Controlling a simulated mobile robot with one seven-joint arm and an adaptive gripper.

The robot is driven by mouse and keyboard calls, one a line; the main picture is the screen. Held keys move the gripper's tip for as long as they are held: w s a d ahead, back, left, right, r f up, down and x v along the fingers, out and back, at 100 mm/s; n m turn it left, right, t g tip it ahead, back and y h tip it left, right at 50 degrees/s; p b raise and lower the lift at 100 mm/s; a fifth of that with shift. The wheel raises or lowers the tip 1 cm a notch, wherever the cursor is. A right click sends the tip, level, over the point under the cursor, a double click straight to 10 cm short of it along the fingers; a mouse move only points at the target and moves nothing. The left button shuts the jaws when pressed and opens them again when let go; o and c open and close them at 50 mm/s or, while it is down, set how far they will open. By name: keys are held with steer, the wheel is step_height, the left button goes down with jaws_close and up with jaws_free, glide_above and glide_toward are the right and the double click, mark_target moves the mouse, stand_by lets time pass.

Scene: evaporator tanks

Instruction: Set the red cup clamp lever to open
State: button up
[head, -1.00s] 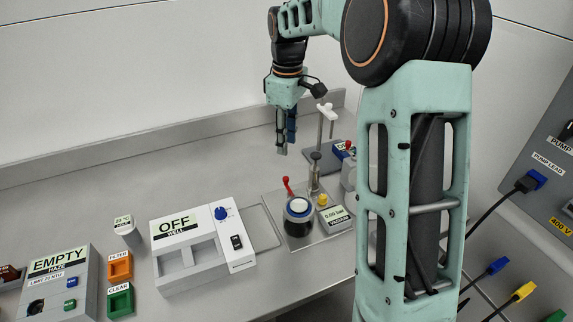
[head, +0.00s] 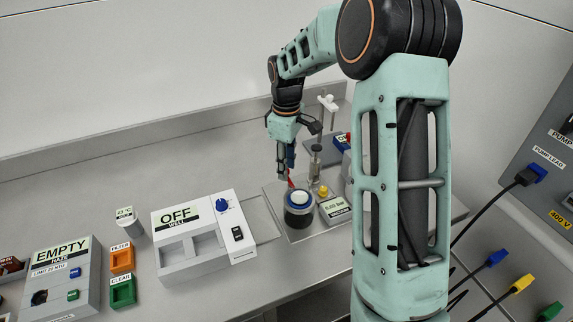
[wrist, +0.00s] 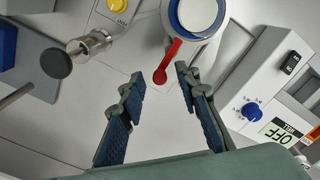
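The red clamp lever (wrist: 167,61) sticks out from the side of the round cup (wrist: 197,14), which has a blue ring and a white top. In the wrist view the lever's rounded end lies between the fingertips of my gripper (wrist: 158,80), with a gap on both sides. My gripper is open and empty. In the head view my gripper (head: 284,175) is above and behind the dark cup (head: 299,216), and a small part of the red lever (head: 291,184) shows by the fingertips. I cannot tell the height gap between lever and fingers.
A metal cylinder with a black knob (wrist: 85,46) stands beside the lever. A box with a yellow knob (wrist: 118,6) is near the cup. The white OFF unit (head: 190,250) stands to the left in the head view. A stand (head: 327,108) rises behind.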

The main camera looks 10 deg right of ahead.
jaws_close()
steer(key=shift+d+m, duration=0.1)
steer(key=shift+m, duration=0.3)
steer(key=d+m, duration=0.1)
steer(key=m, duration=0.4)
steer(key=s+d+m+b, duration=0.1)
steer(key=m, duration=0.5)
steer(key=s+d+m, duration=0.1)
steer(key=m, duration=0.5)
steer(key=shift+s+d, duration=0.1)
steer(key=shift+d, duration=0.05)
stand_by(0.6)
